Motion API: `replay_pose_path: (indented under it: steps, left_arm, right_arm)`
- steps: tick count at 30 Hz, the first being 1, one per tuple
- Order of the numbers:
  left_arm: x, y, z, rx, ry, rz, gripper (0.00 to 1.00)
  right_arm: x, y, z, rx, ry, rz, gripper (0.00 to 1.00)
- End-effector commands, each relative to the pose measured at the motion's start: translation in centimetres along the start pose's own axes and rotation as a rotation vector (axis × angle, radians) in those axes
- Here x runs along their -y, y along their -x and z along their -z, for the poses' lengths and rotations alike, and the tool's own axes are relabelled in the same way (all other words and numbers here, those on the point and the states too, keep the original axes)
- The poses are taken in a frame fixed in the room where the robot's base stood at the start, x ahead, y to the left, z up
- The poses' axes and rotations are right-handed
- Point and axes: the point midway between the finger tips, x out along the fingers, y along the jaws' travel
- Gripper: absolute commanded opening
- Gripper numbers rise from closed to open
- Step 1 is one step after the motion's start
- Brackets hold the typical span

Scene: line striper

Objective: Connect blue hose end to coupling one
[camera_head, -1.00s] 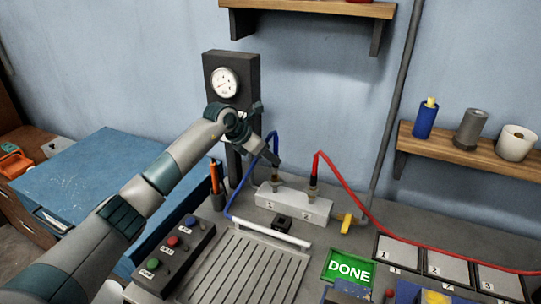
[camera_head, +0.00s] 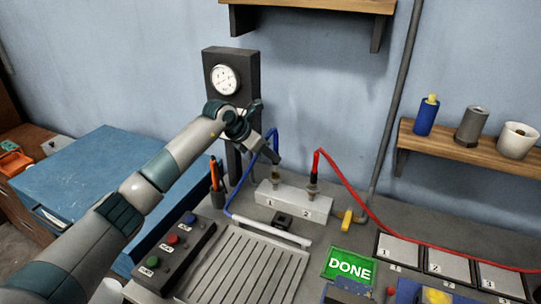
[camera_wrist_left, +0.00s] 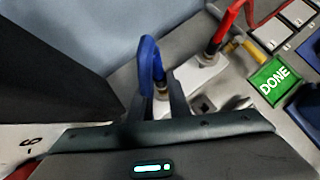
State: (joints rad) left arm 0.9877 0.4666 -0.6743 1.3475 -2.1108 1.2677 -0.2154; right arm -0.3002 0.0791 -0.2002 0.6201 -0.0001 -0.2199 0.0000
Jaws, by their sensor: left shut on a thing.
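My left gripper (camera_head: 275,156) is shut on the blue hose end, just above coupling one. The blue hose (camera_head: 235,192) loops up to the gripper; its loop also shows in the left wrist view (camera_wrist_left: 148,58), close to the fingers. Coupling one (camera_head: 275,175) is a small brass fitting on the white block (camera_head: 300,208), above the label 1. In the left wrist view a metal fitting (camera_wrist_left: 160,92) shows between the fingers. The fingers hide the hose end itself, and I cannot tell whether it touches the coupling. My right gripper is out of view.
A red hose (camera_head: 345,180) stands on coupling two, right of coupling one. A gauge post (camera_head: 230,75) rises behind my left arm. A button box (camera_head: 173,245), a slotted plate (camera_head: 245,265) and a green DONE sign (camera_head: 349,266) lie in front.

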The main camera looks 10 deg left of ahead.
Motion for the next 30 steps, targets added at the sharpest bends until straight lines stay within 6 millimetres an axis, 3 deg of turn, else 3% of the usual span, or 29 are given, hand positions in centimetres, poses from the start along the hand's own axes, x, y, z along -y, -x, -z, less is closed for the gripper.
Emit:
replay_pose_path:
  steps: [30]
  left_arm:
    - [0.01, 0.08, -0.04, 0.001, 0.000, 0.000, 0.00]
  right_arm:
    - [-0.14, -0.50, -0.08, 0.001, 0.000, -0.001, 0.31]
